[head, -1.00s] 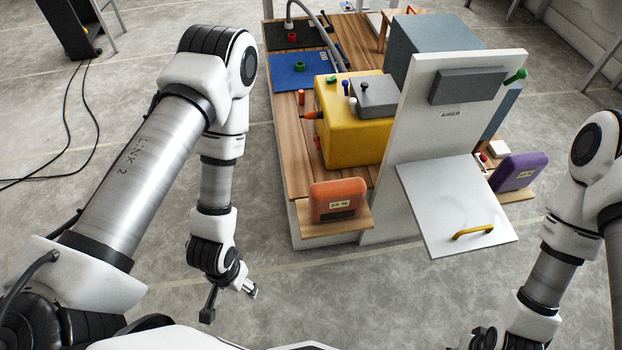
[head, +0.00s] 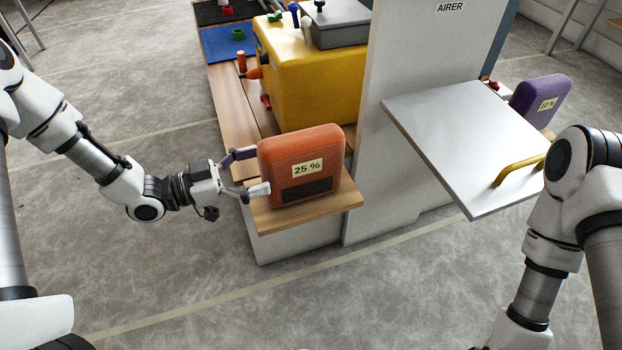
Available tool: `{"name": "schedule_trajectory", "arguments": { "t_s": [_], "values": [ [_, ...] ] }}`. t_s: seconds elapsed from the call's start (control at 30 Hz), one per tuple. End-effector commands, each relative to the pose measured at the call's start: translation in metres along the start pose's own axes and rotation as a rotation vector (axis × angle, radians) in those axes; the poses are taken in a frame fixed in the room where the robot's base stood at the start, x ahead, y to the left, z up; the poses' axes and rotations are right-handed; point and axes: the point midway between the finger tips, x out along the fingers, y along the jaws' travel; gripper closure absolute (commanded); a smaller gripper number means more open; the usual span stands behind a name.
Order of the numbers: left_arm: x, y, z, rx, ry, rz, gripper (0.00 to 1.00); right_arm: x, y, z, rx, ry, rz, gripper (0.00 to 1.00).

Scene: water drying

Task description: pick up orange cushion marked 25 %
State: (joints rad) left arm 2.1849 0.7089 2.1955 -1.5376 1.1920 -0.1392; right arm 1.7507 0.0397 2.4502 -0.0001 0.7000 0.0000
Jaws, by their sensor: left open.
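The orange cushion (head: 315,150) marked "25 %" stands upright on a small wooden shelf (head: 275,220) at the front of the bench. It has a dark patch low on its front. My left gripper (head: 252,172) is open at the cushion's left edge. One finger is behind the left side and the other is in front of it. I cannot tell whether the fingers touch the cushion. My right arm is at the right, and its gripper is out of the frame.
A white panel marked AIRER (head: 395,60) rises right of the shelf. An open white flap (head: 465,140) with a yellow handle (head: 520,170) juts out there. A purple cushion (head: 540,100) stands behind the flap. A yellow block (head: 310,85) is behind the orange cushion. The floor in front is clear.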

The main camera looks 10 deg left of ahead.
Motion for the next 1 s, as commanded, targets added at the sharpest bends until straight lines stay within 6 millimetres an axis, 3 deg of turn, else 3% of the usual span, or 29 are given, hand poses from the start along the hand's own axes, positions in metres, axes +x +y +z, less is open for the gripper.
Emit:
{"name": "schedule_trajectory", "arguments": {
  "t_s": [0.4, 0.67, 0.7, 0.8, 0.87, 1.0],
  "values": [
    [0.057, 0.001, 0.0, 0.001, -0.006, 0.003, 0.08, 0.037, 0.0, 0.0, 0.0, -0.001, 0.0, 0.6],
    [0.063, 0.0, -0.004, -0.004, -0.005, -0.002, 0.08, 0.037, 0.0, 0.0, 0.0, 0.0, 0.0, 0.6],
    [0.063, 0.0, -0.004, -0.003, -0.005, -0.001, 0.12, 0.037, 0.0, 0.0, 0.0, 0.0, 0.0, 0.6],
    [0.063, 0.0, -0.003, -0.003, -0.005, -0.001, 0.47, 0.037, 0.0, 0.0, 0.0, 0.0, 0.0, 0.6],
    [0.063, 0.0, -0.003, -0.003, -0.005, -0.001, 0.66, 0.037, 0.0, 0.0, 0.0, 0.0, 0.0, 0.6],
    [0.063, 0.0, -0.003, -0.003, -0.005, -0.001, 0.68, 0.037, 0.0, 0.0, 0.0, 0.0, 0.0, 0.6]
  ]
}}
